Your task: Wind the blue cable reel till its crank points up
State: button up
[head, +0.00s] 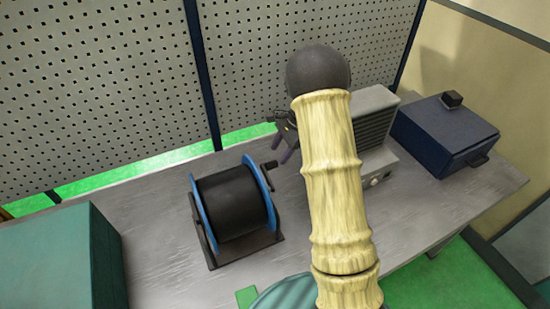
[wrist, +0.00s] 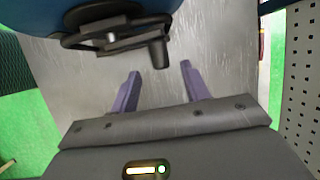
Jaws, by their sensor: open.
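The cable reel (head: 232,203) has a black drum between blue flanges and sits in a dark stand on the grey bench. Its crank (head: 269,165) is on the right side, by the upper back of the right flange. In the wrist view the crank's dark handle (wrist: 158,54) sticks out toward me. My gripper (head: 286,156) is just right of the crank, partly hidden behind my arm. In the wrist view my gripper (wrist: 160,68) has its two purple fingers apart, with nothing between them. The handle's end lies just beyond the fingertips, between their lines; I see no contact.
A teal box (head: 65,262) stands at the bench's left. A grey vented unit (head: 374,135) and a dark blue case (head: 445,135) stand to the right. A perforated panel (head: 100,85) rises behind. Bare bench (head: 160,235) lies left of the reel.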

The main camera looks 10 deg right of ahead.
aim_at(274, 162)
jog(key=p+x, duration=0.1)
jog(key=x, duration=0.4)
jog(key=shift+c, duration=0.5)
grip_shut()
